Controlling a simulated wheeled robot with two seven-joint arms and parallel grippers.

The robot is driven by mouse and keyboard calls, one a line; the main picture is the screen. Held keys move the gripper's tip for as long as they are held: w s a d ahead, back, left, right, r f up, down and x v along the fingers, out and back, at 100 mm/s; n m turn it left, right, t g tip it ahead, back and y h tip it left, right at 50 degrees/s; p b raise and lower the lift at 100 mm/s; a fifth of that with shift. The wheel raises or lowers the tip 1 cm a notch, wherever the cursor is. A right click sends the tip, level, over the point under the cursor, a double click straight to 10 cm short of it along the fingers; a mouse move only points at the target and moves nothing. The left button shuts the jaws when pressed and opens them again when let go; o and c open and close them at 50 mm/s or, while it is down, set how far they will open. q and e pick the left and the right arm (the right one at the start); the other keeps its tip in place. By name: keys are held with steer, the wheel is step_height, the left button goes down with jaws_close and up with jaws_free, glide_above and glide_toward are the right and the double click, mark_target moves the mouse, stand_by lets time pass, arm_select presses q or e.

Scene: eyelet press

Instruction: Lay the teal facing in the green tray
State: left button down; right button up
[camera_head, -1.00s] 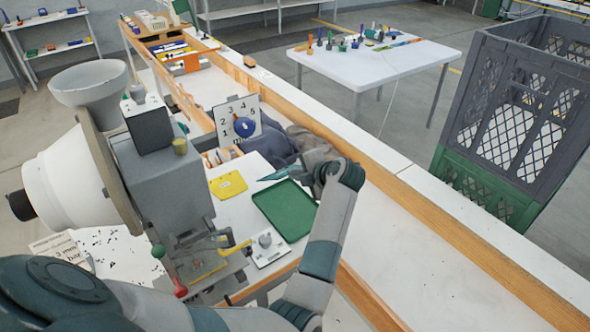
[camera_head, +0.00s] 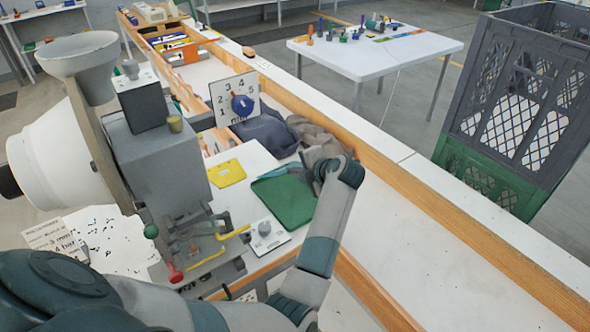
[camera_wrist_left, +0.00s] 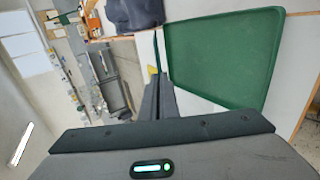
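The teal facing (camera_head: 277,172) is a thin pointed piece at the far edge of the green tray (camera_head: 287,208) in the head view. My left gripper (camera_head: 309,164) is at that far edge, partly hidden behind its own wrist. In the left wrist view its fingers (camera_wrist_left: 157,97) are together on the teal facing (camera_wrist_left: 157,52), which shows edge-on as a narrow strip. There the green tray (camera_wrist_left: 222,60) lies to the right of the strip and looks empty. I cannot tell whether the facing touches the tray. My right gripper is not in view.
A grey press (camera_head: 160,165) with a white hopper stands left of the tray. A yellow plate (camera_head: 227,173) and a white block with a grey knob (camera_head: 266,236) lie near the tray. Dark cloth (camera_head: 265,133) lies behind. The white bench (camera_head: 420,245) at right is clear.

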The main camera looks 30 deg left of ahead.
arm_select(q)
steer(key=shift+f+b, duration=1.65)
steer(key=shift+f, duration=0.65)
steer(key=c, duration=2)
jaws_free()
